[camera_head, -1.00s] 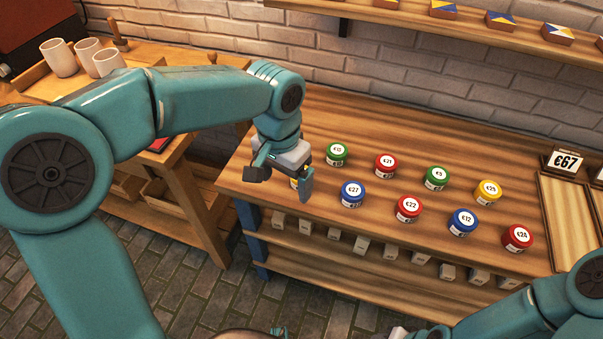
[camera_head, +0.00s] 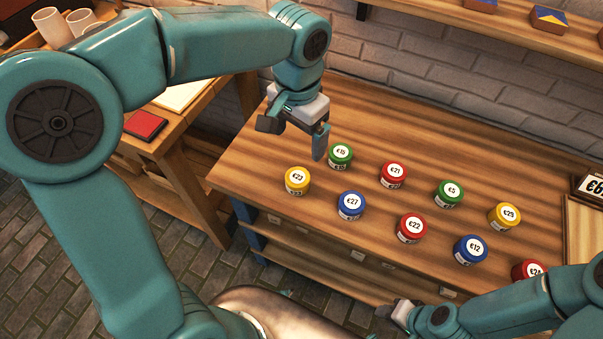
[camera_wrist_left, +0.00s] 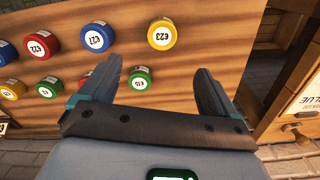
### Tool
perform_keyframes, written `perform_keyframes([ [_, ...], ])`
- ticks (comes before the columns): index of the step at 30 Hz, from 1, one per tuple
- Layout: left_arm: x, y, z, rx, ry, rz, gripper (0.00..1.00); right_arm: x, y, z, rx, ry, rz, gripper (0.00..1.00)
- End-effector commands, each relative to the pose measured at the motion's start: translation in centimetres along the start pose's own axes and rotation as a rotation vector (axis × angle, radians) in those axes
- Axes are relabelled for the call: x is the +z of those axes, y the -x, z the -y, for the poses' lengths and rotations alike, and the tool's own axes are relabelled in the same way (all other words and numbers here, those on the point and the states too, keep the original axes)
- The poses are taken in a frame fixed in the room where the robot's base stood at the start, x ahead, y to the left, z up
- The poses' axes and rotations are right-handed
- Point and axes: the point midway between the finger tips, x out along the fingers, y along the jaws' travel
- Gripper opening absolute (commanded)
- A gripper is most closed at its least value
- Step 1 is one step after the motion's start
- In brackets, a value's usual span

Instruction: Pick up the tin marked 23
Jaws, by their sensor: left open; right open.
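The tin marked 23 (camera_head: 297,181) is yellow with a white lid label and stands upright at the left front of the wooden bench. It also shows in the left wrist view (camera_wrist_left: 162,34), beyond the fingertips. My left gripper (camera_head: 294,136) is open and empty, behind the tin in the head view and apart from it. In the left wrist view its two fingers (camera_wrist_left: 158,80) point towards the tin. My right gripper (camera_head: 396,313) is at the front edge of the bench, far from the tin; its fingers are small in view.
A green tin marked 15 (camera_head: 340,156) stands close to my left gripper. A blue tin marked 27 (camera_head: 351,206) is right of the yellow tin. Several more tins, such as red 21 (camera_head: 393,175) and red 22 (camera_head: 411,228), stand further right. The bench (camera_head: 245,170) is clear left of tin 23.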

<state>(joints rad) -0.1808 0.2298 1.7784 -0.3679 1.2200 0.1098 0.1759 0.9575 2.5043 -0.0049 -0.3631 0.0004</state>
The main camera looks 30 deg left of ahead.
Motion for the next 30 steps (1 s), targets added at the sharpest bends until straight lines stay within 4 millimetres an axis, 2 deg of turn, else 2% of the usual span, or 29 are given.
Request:
perform_keyframes([
  [12,0.8,-9.1,-0.1,0.001,0.001,0.006,0.91,0.0,-1.0,-0.4,0.000,0.000,0.001,0.43],
  [20,0.5,-11.3,-0.1,0.001,0.001,0.004,0.91,0.0,-1.1,-0.4,0.000,0.000,0.001,0.43],
  [27,0.1,-15.1,0.4,0.001,0.000,0.006,0.91,0.0,-1.2,-0.4,0.000,0.000,0.001,0.43],
  [30,0.0,-15.8,0.4,0.002,0.000,0.003,0.91,0.0,-1.2,-0.4,0.000,0.000,0.001,0.43],
])
